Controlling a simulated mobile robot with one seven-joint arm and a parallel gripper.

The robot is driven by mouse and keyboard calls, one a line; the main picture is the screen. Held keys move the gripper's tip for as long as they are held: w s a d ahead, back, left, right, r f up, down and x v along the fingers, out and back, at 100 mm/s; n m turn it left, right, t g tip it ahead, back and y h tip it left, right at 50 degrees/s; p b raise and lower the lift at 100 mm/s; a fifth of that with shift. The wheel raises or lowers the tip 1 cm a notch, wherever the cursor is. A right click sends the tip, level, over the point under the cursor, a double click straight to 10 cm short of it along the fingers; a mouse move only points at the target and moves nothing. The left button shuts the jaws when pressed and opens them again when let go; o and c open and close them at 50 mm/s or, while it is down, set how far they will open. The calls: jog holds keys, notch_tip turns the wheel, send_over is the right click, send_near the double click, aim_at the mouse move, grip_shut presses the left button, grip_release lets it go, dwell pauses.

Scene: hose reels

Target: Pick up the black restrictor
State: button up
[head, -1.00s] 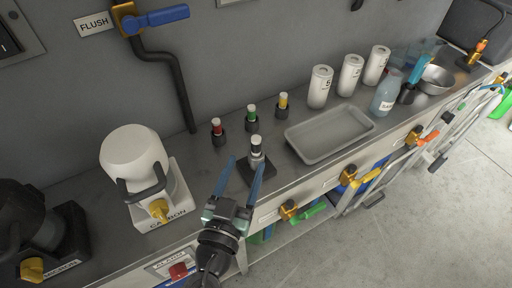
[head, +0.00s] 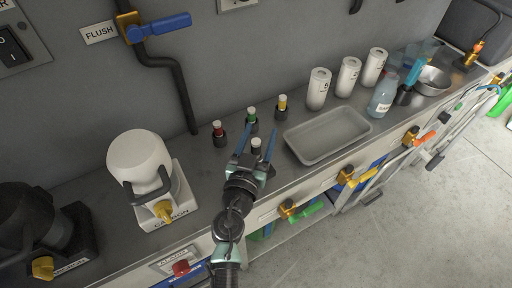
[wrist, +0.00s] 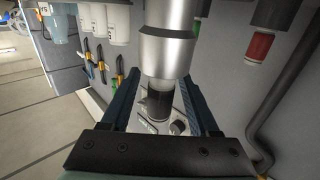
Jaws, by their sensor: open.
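The black restrictor (head: 256,149) stands upright on the bench, in front of the green-banded one. In the head view only its pale top and a little of its dark side show. In the wrist view a black band (wrist: 160,103) shows beyond a silver cylinder (wrist: 165,50). My gripper (head: 257,136) is open, its two blue fingers on either side of the restrictor. The wrist view also has a finger on each side of it, with gaps. My gripper hides the dark square stand below. I cannot tell whether a finger touches it.
Red (head: 218,133), green (head: 251,119) and yellow (head: 282,107) banded restrictors stand just behind. A grey tray (head: 328,153) lies close on the right. White canisters (head: 318,89) stand farther right. The white carbon unit (head: 160,207) is on the left. A black hose runs down the wall.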

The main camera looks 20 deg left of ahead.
grip_shut()
jog(key=shift+r, duration=0.15)
dwell(0.4)
